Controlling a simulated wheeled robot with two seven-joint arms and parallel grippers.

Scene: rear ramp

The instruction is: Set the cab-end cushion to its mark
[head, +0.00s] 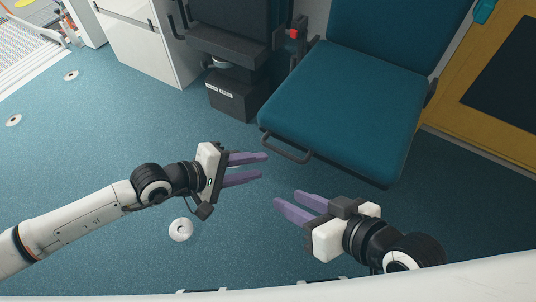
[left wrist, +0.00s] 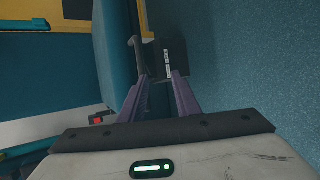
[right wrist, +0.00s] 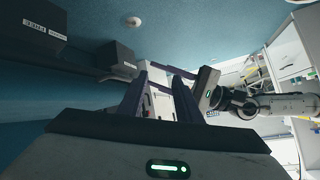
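The teal seat cushion (head: 345,112) of a folding seat lies flat at the upper right in the head view, with a dark bar handle (head: 284,147) at its front left edge. I cannot tell from the frames whether this is the cab-end cushion, and I see no mark on it. My left gripper (head: 268,167) is open and empty, left of and below that handle, apart from it. My right gripper (head: 284,197) is open and empty, below the cushion's front edge. In the left wrist view, a dark bar (left wrist: 138,55) shows just beyond the fingers.
A second, dark seat (head: 232,30) stands at the top on a black labelled base (head: 232,98). A white cabinet (head: 140,45) is left of it. A yellow-framed door (head: 490,110) is at the right. Round floor fittings (head: 181,229) dot the blue floor. Open floor lies between the arms and cabinet.

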